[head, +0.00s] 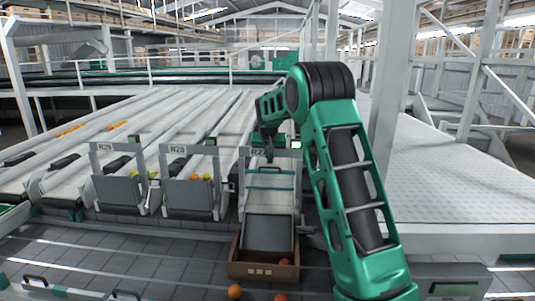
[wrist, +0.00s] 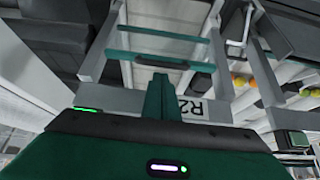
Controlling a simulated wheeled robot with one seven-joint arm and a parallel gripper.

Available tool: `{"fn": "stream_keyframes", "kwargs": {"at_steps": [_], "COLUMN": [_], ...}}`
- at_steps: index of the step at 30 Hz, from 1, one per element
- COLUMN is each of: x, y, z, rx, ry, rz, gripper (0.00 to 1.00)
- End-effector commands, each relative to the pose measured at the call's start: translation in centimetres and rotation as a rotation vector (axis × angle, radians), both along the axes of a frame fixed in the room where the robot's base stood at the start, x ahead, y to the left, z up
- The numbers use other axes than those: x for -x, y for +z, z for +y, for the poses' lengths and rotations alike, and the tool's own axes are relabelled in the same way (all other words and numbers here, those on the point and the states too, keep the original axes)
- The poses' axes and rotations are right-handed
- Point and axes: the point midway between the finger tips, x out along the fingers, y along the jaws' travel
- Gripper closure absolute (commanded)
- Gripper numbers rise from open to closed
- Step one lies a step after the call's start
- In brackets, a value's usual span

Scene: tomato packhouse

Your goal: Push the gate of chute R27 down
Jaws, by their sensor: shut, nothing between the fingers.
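Chute R27 (head: 244,190) stands in the middle of the head view, its white frame label partly hidden by my gripper. Two green crossbars span its opening. A grey panel (head: 268,232), which looks like its gate, slopes down low at the front, over a brown crate (head: 264,271). No upright panel fills this frame, unlike the neighbouring chutes. My gripper (head: 269,157) is shut and empty at the top of the frame, above the crossbars. In the wrist view its green fingers (wrist: 160,98) lie beside the label plate (wrist: 205,108); contact cannot be told.
Chutes R28 (head: 190,197) and R29 (head: 120,193) stand to the left with upright grey panels. Orange fruit (head: 235,291) lies on the near surface, and more is in the crate. A white perforated deck (head: 450,165) is on the right, behind my arm.

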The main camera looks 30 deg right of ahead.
Motion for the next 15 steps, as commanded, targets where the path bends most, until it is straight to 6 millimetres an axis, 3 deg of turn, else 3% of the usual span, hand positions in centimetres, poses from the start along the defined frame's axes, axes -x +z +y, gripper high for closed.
{"fn": "stream_keyframes", "kwargs": {"at_steps": [15], "x": [0.18], "y": [-0.99], "z": [0.11], "rx": [0.000], "ry": [0.000], "rz": [0.000], "gripper": [1.00]}}
